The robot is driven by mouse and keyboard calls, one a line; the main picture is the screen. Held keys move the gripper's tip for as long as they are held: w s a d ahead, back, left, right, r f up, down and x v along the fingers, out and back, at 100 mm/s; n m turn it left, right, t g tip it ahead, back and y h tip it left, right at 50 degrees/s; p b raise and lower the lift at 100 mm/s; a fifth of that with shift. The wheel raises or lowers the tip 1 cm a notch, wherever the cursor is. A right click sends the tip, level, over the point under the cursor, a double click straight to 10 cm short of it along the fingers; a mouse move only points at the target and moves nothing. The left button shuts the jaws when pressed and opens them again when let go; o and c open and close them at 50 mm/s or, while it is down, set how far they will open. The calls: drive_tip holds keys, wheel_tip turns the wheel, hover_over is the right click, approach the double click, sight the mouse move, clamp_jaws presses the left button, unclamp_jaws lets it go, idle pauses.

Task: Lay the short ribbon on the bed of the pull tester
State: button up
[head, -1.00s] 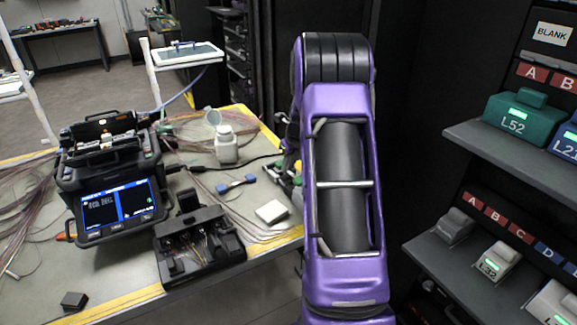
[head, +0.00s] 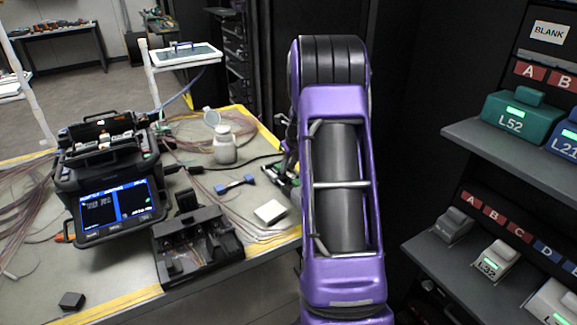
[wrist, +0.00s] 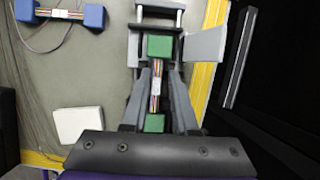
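A short multicolour ribbon with a green block at each end (wrist: 155,100) shows in the wrist view, running lengthwise between my fingers. Its far green block (wrist: 160,46) lies at the grey pull tester (wrist: 144,17), which has two metal rods. My gripper (wrist: 158,72) has its fingers apart on either side of the ribbon, with a gap visible at each side. Whether the ribbon rests fully on the bed is hard to tell. In the head view my arm hides most of the tester, and my gripper (head: 291,170) is small and partly hidden.
A blue-ended ribbon (wrist: 61,15) lies on the table left of the tester, also in the head view (head: 235,184). A white block (wrist: 78,126) lies nearby. The splicer (head: 110,175), a dark tray device (head: 195,245) and a white bottle (head: 224,147) stand farther left. The table's yellow edge (wrist: 205,75) is close on the right.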

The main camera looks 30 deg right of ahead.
drive_tip(key=shift+s+a+f, duration=0.15)
drive_tip(key=shift+a+f, duration=0.35)
drive_tip(key=shift+a, duration=0.05)
drive_tip(key=shift+r, duration=0.35)
drive_tip(key=p+v, duration=0.2)
drive_tip(key=v, duration=1)
drive_tip(key=shift+d+r, duration=0.4)
drive_tip(key=shift+r, duration=0.1)
